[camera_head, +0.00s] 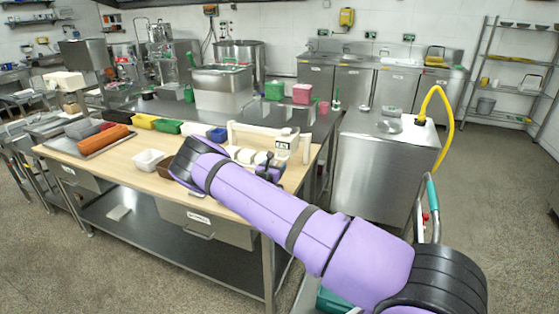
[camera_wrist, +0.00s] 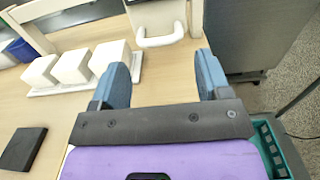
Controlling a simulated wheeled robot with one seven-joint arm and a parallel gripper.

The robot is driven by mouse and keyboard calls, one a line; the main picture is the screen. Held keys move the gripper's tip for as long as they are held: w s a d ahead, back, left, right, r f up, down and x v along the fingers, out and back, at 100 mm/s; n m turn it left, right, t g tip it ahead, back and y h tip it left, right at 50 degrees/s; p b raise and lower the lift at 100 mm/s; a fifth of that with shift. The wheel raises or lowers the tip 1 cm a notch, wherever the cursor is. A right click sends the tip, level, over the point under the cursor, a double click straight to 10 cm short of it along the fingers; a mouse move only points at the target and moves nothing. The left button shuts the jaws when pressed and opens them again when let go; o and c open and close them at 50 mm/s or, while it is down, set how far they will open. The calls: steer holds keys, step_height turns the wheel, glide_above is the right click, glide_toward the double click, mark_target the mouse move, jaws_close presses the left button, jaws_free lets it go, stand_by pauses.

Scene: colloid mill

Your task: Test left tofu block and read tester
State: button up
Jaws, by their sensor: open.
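Three white tofu blocks stand in a row on a white tray (camera_wrist: 72,88) on the wooden worktop. The left tofu block (camera_wrist: 40,71) is farthest from my gripper; the middle block (camera_wrist: 73,66) and right block (camera_wrist: 109,58) are nearer. The white tester (camera_wrist: 157,20) with a U-shaped handle stands upright beyond and right of them. It also shows in the head view (camera_head: 284,142), its reading too small to make out. My gripper (camera_wrist: 162,62) is open and empty, its left finger by the right block, partly overlapping it in view. In the head view my gripper (camera_head: 268,165) is near the blocks.
A white frame (camera_wrist: 30,25) stands behind the blocks. A dark flat object (camera_wrist: 22,149) lies at the front left. A blue bin (camera_head: 217,134) and white tub (camera_head: 148,160) stand farther left. A steel cabinet (camera_head: 385,160) stands right of the table.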

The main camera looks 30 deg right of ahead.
mark_target(280, 159)
steer(key=shift+x, duration=3.05)
